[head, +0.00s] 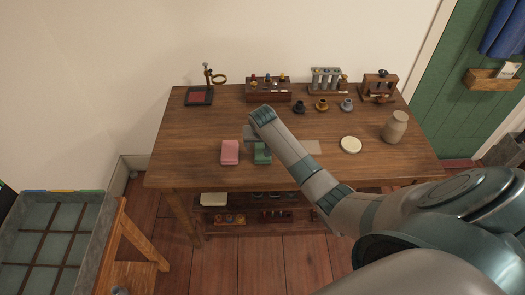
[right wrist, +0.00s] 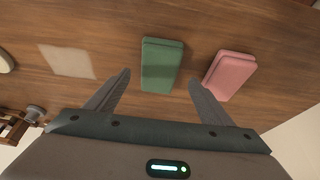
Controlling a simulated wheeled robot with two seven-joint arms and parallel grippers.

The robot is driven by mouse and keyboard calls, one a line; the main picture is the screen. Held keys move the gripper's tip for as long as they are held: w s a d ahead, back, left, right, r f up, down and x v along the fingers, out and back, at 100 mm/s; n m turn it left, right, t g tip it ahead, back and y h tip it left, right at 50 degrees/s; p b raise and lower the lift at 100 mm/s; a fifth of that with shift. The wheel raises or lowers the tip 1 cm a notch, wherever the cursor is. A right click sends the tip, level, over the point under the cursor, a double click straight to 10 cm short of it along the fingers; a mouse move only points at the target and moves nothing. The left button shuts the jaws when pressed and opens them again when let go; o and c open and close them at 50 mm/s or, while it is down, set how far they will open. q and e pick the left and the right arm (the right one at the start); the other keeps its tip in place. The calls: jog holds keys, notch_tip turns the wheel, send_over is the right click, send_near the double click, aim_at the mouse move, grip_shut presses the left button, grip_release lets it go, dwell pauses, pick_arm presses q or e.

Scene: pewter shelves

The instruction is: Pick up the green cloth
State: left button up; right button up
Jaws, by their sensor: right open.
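The green cloth (head: 262,158) is a folded block lying on the wooden table (head: 200,125), just right of a folded pink cloth (head: 230,152). My right arm reaches over the table and partly hides the green cloth in the head view. My right gripper (head: 250,133) is above the table near the cloth. In the right wrist view its two fingers (right wrist: 160,78) are spread and empty, and the green cloth (right wrist: 161,65) shows between and beyond their tips. The pink cloth (right wrist: 229,74) is outside the right-hand finger. My left gripper is not seen.
A pale flat square (right wrist: 68,61) lies on the table on the other side of the green cloth. A round cream dish (head: 350,144) and a beige jar (head: 395,126) stand to the right. Racks, small pots and a magnifier stand (head: 200,96) line the back.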

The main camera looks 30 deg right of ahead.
jog(key=shift+p+x, duration=0.4)
jog(key=shift+x, duration=1.45)
jog(key=shift+s, duration=0.15)
jog(key=c, duration=1.1)
